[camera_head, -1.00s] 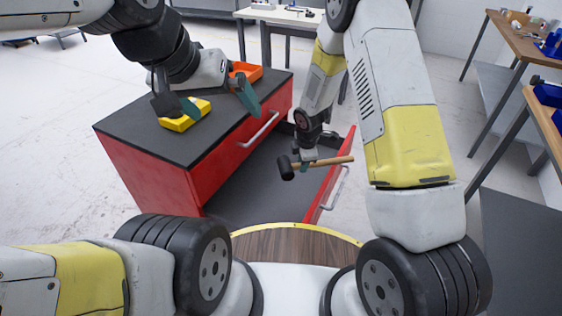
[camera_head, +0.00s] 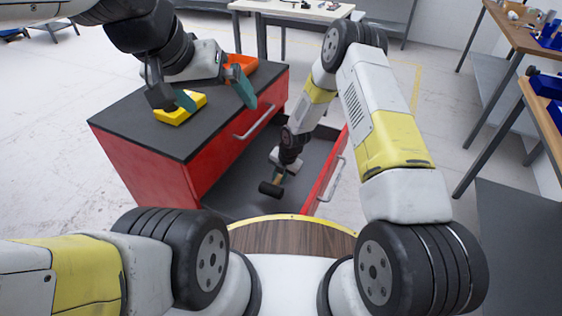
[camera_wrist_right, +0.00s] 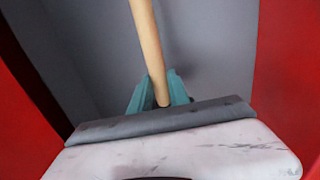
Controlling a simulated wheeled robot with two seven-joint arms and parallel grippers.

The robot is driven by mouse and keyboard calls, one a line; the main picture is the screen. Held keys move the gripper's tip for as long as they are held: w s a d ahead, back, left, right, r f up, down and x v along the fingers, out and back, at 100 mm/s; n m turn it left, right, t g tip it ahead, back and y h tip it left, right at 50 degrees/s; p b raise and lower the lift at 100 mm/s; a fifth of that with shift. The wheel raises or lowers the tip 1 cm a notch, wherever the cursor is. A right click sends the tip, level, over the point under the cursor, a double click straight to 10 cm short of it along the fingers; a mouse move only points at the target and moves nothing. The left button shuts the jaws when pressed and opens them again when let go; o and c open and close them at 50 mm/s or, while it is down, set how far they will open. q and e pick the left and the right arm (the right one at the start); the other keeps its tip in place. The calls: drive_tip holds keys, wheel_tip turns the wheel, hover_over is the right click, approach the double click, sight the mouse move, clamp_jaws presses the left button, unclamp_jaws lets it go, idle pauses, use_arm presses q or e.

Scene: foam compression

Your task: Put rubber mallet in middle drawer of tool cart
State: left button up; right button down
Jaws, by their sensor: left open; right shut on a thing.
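The rubber mallet has a black head (camera_head: 270,189) and a wooden handle, and hangs from my right gripper (camera_head: 281,173) over the open drawer (camera_head: 235,192) of the red tool cart (camera_head: 150,171). In the right wrist view the teal fingers (camera_wrist_right: 158,92) are shut on the wooden handle (camera_wrist_right: 147,40); the mallet head is out of that view. The grey drawer floor and red walls surround the gripper there. I cannot tell whether the head touches the floor.
The yellow object (camera_head: 181,109) and an orange tray (camera_head: 241,65) are on the cart's black top. The drawer's red front (camera_head: 329,176) with its handle stands to the right. Tables with blue bins (camera_head: 547,86) stand at the right. A white table (camera_head: 295,9) stands behind.

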drive_tip(key=shift+f, duration=2.4)
drive_tip(key=c, duration=1.3)
unclamp_jaws()
drive_tip(key=shift+f, duration=0.1)
drive_tip(key=shift+o, duration=0.2)
